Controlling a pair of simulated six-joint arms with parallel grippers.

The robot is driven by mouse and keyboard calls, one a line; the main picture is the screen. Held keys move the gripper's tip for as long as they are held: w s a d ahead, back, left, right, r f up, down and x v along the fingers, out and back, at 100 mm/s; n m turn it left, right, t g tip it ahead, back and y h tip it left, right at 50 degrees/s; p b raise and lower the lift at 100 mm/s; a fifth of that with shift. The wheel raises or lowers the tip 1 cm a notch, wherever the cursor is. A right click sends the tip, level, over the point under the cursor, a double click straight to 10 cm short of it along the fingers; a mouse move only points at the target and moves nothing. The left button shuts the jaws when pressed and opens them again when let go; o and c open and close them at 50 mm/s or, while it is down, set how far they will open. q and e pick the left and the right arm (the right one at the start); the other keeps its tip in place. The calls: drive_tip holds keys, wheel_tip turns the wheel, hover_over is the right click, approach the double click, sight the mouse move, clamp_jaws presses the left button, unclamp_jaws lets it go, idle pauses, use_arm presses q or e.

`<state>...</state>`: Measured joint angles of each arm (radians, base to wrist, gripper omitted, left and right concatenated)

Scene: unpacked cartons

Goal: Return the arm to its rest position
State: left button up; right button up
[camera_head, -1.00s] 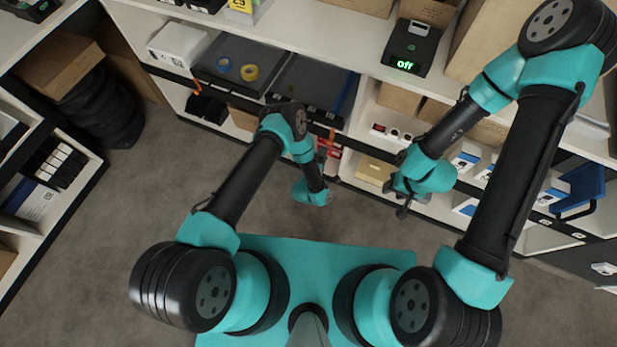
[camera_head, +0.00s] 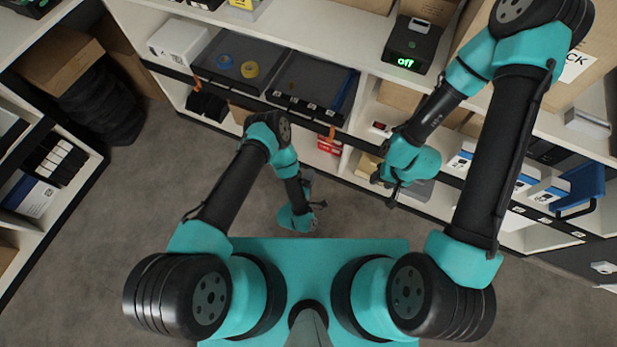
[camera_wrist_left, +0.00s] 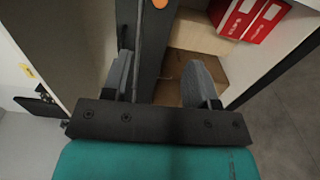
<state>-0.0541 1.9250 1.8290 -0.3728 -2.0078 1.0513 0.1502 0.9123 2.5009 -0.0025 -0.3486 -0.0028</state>
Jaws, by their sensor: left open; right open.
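My left arm comes in from the left and bends back down toward my base. My left gripper (camera_head: 319,204) is over the floor gap between my teal base and the shelf. In the left wrist view, my left gripper (camera_wrist_left: 162,82) has its two grey fingers wide apart with nothing held between them. My right gripper (camera_head: 384,192) is in front of the lower shelf, near the cartons there, and looks empty. Its fingers are small in the head view and partly hidden by the wrist.
The shelf unit's black edge (camera_head: 262,105) runs ahead of my arms. Red-and-white boxes (camera_wrist_left: 255,18) sit on a lower shelf ahead of the left gripper. Trays with tape rolls (camera_head: 249,69) and a device reading "off" (camera_head: 411,45) are above. Grey floor (camera_head: 165,195) is clear at left.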

use_arm(q)
drive_tip(key=shift+w, duration=0.1)
drive_tip(key=w+a+r+m+g+y, duration=0.35)
drive_tip(key=a+r+m+g, duration=0.4)
drive_tip(key=a, duration=0.45)
drive_tip(key=s+a+r+m+g, duration=0.4)
drive_tip(key=s+a+r+g, duration=0.4)
drive_tip(key=s+r, duration=0.5)
drive_tip(key=shift+s+a+r, duration=0.2)
drive_tip(key=shift+a+r, duration=0.15)
drive_tip(key=shift+a, duration=0.85)
